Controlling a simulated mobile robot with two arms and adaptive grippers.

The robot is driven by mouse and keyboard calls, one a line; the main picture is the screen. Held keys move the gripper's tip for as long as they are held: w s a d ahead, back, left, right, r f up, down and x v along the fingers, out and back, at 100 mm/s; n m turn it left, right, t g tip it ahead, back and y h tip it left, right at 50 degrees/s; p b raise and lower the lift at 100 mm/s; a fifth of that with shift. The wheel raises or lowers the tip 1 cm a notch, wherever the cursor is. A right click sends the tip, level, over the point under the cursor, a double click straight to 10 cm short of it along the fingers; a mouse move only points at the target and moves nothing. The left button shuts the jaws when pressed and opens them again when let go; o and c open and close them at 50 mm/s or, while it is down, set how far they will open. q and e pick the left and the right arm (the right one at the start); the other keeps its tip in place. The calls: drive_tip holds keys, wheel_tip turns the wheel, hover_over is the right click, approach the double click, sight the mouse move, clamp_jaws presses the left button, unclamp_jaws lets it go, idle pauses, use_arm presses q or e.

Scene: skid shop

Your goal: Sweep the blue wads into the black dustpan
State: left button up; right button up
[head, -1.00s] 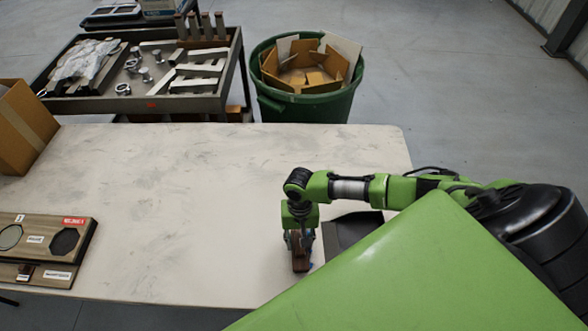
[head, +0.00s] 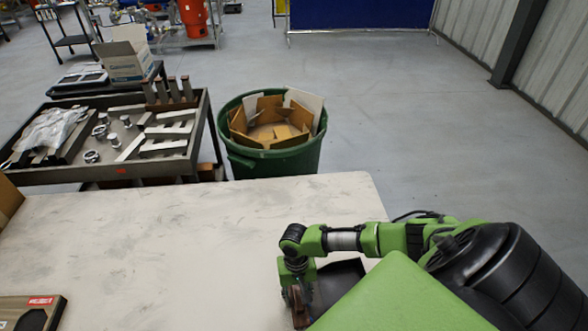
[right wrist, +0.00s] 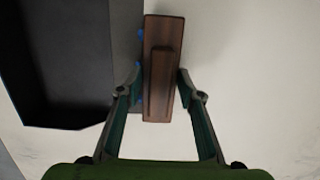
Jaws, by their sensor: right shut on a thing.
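My right gripper (head: 298,294) is shut on a brown wooden brush (right wrist: 162,70), seen from above in the right wrist view with the two fingers (right wrist: 160,82) on its long sides. The brush also shows in the head view (head: 299,312), low at the table. The black dustpan (right wrist: 75,60) lies right beside the brush, on its left in the wrist view; in the head view the dustpan (head: 338,277) is partly hidden by my green body. Small bits of blue wads (right wrist: 139,69) show between the brush and the dustpan's edge; the rest are hidden. My left gripper is out of view.
A green bin (head: 285,160) of cardboard and a grey parts cart (head: 200,130) stand beyond the table.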

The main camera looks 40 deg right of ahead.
drive_tip(key=shift+s+d+r, duration=0.1)
drive_tip(key=shift+s+d, duration=0.6)
drive_tip(key=shift+d, duration=0.55)
drive_tip(key=shift+s+d+r, duration=0.15)
drive_tip(key=shift+s+d, duration=0.6)
drive_tip(key=shift+d, duration=0.5)
drive_tip(key=shift+s+d+r, duration=0.1)
drive_tip(key=shift+s+d, duration=0.6)
drive_tip(key=shift+d, duration=0.55)
wheel_tip(320, 180, up, 9)
